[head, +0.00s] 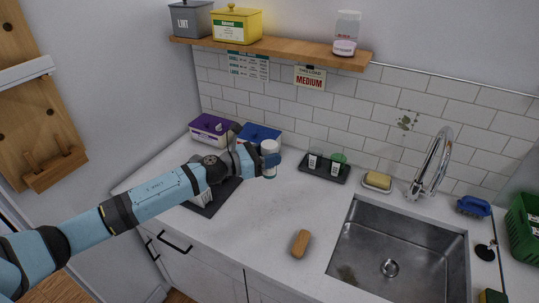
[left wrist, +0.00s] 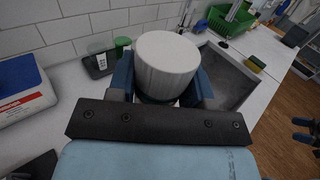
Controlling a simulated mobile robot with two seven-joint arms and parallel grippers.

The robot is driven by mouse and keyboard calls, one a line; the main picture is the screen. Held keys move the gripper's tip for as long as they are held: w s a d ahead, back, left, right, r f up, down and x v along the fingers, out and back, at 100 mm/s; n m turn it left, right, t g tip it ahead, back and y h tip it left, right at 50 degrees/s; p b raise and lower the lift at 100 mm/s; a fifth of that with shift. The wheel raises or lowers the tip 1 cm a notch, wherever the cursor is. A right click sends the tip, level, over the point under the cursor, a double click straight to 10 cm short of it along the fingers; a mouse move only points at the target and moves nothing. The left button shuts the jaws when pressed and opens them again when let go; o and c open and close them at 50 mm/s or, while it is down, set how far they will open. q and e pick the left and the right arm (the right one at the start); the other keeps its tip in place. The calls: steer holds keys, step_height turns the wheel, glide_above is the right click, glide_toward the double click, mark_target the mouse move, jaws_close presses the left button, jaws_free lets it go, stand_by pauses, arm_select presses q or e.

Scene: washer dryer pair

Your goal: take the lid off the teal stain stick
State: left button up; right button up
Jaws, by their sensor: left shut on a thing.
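My left gripper (head: 270,161) is shut on the stain stick (head: 269,174), above the counter behind the front edge. The stick is upright, with a wide white lid (head: 269,147) on top and a narrow teal strip showing below the fingers. In the left wrist view the white lid (left wrist: 165,62) rises between the two blue fingers (left wrist: 160,88), and the lower body is mostly hidden. My right gripper (left wrist: 303,131) shows only at the right edge of the left wrist view, small and dark, its fingers apart and empty.
A dark tray (head: 325,177) with two small containers stands right of the held stick. Purple (head: 209,128) and blue boxes (head: 259,135) stand by the wall. A brown brush (head: 300,243) lies left of the sink (head: 447,235). The front counter is mostly clear.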

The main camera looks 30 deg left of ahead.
arm_select(q)
steer(key=shift+c, duration=1.2)
steer(key=shift+d, duration=0.1)
